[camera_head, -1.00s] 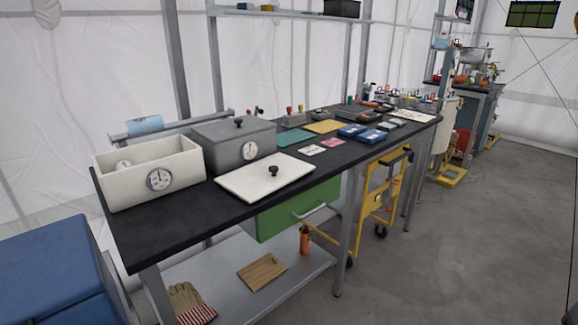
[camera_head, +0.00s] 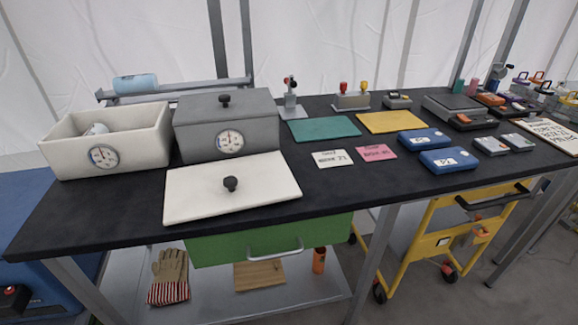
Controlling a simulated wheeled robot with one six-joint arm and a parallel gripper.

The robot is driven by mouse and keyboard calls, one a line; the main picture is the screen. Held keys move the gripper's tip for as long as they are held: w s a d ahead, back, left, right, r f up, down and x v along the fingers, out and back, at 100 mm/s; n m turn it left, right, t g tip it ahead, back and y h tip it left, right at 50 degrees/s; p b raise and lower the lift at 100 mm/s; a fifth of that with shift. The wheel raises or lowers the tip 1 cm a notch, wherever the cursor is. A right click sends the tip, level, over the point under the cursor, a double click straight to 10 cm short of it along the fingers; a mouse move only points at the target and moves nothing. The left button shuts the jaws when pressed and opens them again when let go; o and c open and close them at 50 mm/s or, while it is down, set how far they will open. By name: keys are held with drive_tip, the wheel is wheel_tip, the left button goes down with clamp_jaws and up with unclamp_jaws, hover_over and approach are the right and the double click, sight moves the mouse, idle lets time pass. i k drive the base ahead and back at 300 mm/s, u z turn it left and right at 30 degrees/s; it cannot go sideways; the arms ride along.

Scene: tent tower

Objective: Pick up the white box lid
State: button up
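The white box lid (camera_head: 200,192) lies flat on the black workbench (camera_head: 330,205), near its front edge. It is a pale slab with a black knob (camera_head: 231,184) in its middle. The open white box (camera_head: 140,153) stands behind it to the left, with a round dial on its front and a small whitish object inside. A grey box (camera_head: 200,147) with its own knobbed lid on and a dial stands right behind the white lid. My gripper is not in view.
Teal (camera_head: 325,129) and yellow (camera_head: 391,122) mats, paper notes and blue cases (camera_head: 449,160) lie right of the lid. A green drawer (camera_head: 215,246) with a handle is below the bench top. A yellow cart (camera_head: 440,243) stands at the lower right.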

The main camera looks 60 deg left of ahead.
sight(208, 190)
drive_tip(key=i, duration=0.95)
drive_tip(key=u, duration=1.85)
